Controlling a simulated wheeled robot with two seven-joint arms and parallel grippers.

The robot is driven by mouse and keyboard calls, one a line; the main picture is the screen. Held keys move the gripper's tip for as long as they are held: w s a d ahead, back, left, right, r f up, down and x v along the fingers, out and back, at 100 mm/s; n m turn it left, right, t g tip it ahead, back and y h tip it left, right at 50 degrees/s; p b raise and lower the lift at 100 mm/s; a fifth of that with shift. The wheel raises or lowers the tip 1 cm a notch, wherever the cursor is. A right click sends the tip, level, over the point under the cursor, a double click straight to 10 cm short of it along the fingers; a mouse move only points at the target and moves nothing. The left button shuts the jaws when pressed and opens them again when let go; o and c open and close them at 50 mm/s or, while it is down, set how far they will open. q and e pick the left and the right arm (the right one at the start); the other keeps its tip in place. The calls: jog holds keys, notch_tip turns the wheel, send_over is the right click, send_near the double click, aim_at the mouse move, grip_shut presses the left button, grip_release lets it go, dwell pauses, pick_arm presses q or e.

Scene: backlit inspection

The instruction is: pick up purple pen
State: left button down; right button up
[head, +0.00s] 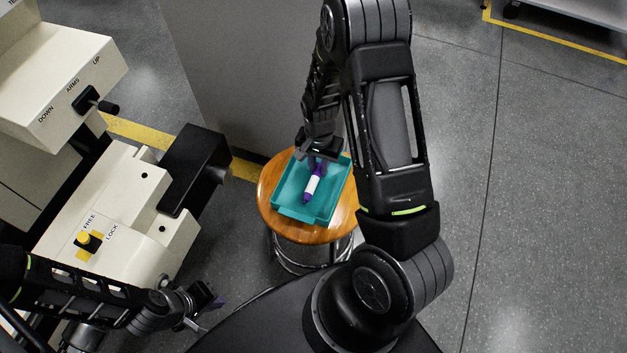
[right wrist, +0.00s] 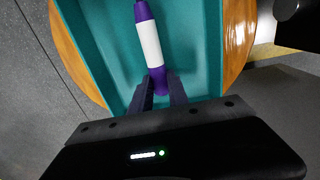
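The purple pen (head: 313,184), with a white middle band, is at the teal tray (head: 293,208) on a round wooden stool. My right gripper (head: 318,151) reaches down over the tray's far part. In the right wrist view the pen (right wrist: 150,45) has one purple end between the fingertips (right wrist: 159,84). The fingers lie close against both sides and look shut on it. I cannot tell whether the pen touches the tray floor. My left gripper (head: 207,306) is at the lower left, away from the stool, and looks open and empty.
The wooden stool top (head: 270,217) shows around the tray. A cream machine (head: 120,215) with a black block (head: 193,170) stands to the left. A grey panel (head: 235,75) rises behind the stool. Open floor (head: 545,200) lies to the right.

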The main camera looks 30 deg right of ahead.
grip_shut()
jog(key=shift+r, duration=0.1)
dwell(0.6)
notch_tip(320, 180, up, 10)
jog(key=p, duration=0.2)
dwell(0.6)
jog(key=shift+o, duration=1.1)
grip_release()
grip_shut()
